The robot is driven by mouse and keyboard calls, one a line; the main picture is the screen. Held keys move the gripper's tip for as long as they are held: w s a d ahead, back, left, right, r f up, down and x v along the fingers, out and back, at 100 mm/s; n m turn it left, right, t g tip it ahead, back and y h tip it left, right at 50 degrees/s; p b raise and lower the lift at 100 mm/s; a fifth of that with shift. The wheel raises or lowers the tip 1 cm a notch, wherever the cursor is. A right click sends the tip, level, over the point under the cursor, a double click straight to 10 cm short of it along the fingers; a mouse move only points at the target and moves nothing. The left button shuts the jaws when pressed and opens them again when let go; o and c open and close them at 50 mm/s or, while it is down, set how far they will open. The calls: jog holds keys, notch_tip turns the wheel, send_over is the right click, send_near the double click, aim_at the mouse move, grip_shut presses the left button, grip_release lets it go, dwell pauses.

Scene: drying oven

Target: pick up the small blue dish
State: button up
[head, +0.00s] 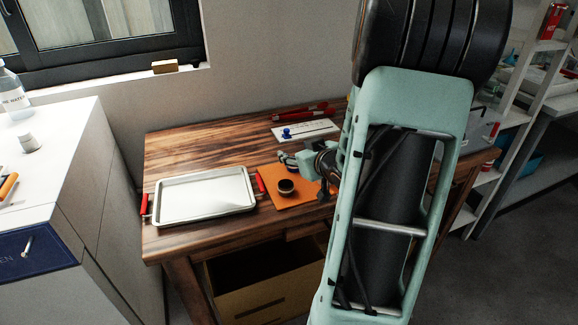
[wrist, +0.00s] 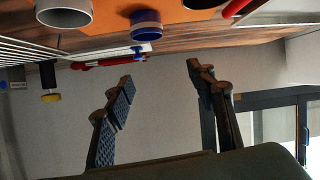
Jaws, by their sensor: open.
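In the wrist view, which looks upside down, the blue dish (wrist: 146,27) is round with a paler band and lies near the top edge. My gripper (wrist: 160,76) is open there, with nothing between its fingers. The fingers and the dish are apart. In the head view my arm partly hides the gripper.
An orange mat (head: 305,193) bears a dark cup (head: 286,188). A white tray (head: 205,197) lies left of it, with red handles beside it. The white card (head: 318,129) and red tools (head: 300,114) lie at the back. Bare wood (head: 220,150) shows behind the tray.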

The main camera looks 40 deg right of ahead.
jog(key=shift+m, duration=0.8)
jog(key=s+f, duration=0.2)
jog(key=s, duration=0.1)
jog(key=s+f, duration=0.1)
jog(key=s, duration=0.1)
jog(key=shift+a+f, duration=0.1)
jog(key=shift+f, duration=0.15)
jog(key=b+x, duration=0.2)
jog(key=x, duration=0.3)
jog(key=b+x, duration=0.1)
jog(key=x, duration=0.4)
jog(key=shift+w+d+b, duration=0.25)
jog(key=shift+b, duration=0.15)
jog(key=c, duration=1.2)
jog(key=shift+r, duration=0.25)
